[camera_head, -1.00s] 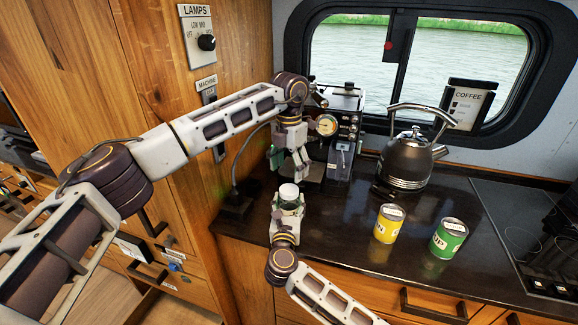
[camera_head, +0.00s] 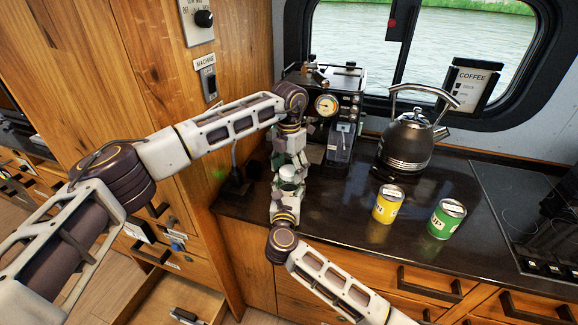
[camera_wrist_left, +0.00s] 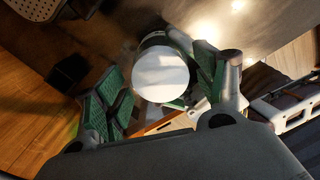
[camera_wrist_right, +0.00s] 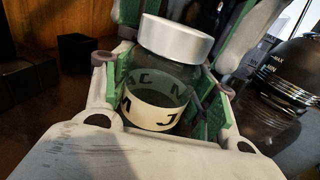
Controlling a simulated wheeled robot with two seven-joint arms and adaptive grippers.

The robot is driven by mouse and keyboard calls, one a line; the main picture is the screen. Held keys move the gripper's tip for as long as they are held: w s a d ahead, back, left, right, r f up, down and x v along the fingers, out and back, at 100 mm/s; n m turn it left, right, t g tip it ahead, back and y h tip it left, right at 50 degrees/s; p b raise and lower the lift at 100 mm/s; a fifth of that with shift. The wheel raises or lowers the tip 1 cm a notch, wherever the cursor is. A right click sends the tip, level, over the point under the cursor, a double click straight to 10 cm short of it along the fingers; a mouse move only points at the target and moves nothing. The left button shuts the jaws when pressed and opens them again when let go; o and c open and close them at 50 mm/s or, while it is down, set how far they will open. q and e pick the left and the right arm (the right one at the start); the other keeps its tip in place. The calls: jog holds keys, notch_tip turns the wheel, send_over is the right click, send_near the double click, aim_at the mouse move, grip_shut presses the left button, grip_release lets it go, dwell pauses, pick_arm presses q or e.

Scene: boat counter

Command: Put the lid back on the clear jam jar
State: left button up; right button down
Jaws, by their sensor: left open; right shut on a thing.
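The clear jam jar (camera_wrist_right: 150,72) has a cream label with dark letters and dark contents in its lower part. My right gripper (camera_head: 287,192) is shut on it and holds it upright. The white lid (camera_wrist_right: 175,39) sits on the jar's mouth and looks level; whether it is tight I cannot tell. In the head view the lid (camera_head: 288,171) is just below my left gripper (camera_head: 290,158), which points down. In the left wrist view the open green-padded fingers stand on either side of the lid (camera_wrist_left: 160,73). Most of the jar is hidden there.
A coffee machine (camera_head: 322,108) stands behind the grippers, with a kettle (camera_head: 406,145) to its right. A yellow can (camera_head: 387,205) and a green can (camera_head: 445,219) stand on the dark counter. A drawer (camera_head: 185,295) is open at lower left.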

pick_arm(q)
jog(key=shift+c, duration=0.3)
jog(key=c, duration=1)
jog(key=o, duration=1.2)
jog(key=shift+r, duration=0.15)
jog(key=shift+r, duration=5.9)
